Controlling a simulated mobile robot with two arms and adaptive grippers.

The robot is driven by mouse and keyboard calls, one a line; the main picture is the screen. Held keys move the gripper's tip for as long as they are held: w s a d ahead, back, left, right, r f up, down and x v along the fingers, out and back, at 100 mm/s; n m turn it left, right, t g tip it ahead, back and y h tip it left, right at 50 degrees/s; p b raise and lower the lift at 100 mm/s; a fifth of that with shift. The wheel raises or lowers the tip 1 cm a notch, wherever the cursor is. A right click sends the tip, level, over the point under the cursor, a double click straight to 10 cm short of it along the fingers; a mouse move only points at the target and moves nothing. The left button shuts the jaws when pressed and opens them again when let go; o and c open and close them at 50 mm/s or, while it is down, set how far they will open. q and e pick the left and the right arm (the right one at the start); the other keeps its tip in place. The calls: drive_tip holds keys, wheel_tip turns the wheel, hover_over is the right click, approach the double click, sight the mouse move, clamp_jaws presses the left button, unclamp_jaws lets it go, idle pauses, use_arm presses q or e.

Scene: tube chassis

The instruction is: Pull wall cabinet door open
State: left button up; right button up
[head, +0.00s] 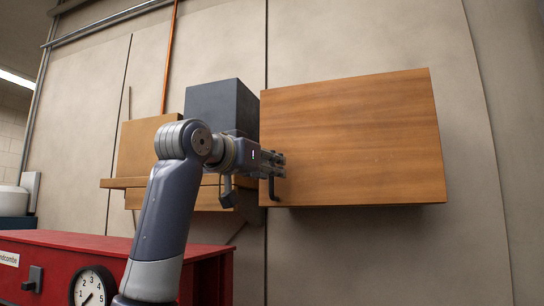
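The wall cabinet (365,135) is a wooden box on the wall right of the middle in the head view. Its broad wood-grained front looks closed, with no gap showing. A dark bar handle (273,190) is at the lower left of the front; its upper part is hidden behind my gripper. My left gripper (276,164) is at the cabinet's left edge, its fingers over the upper part of the handle. Whether they are closed on it cannot be made out. My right gripper is not in view.
A dark grey box (222,105) and a tan box (140,145) stand on a wooden shelf (120,183) left of the cabinet, behind my arm. A red cabinet (60,262) with a dial gauge (91,288) is at lower left. The wall below and right of the cabinet is clear.

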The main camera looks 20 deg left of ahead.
use_arm(q)
drive_tip(key=shift+x, duration=0.9)
drive_tip(key=shift+c, duration=0.3)
drive_tip(key=shift+s, duration=0.1)
clamp_jaws()
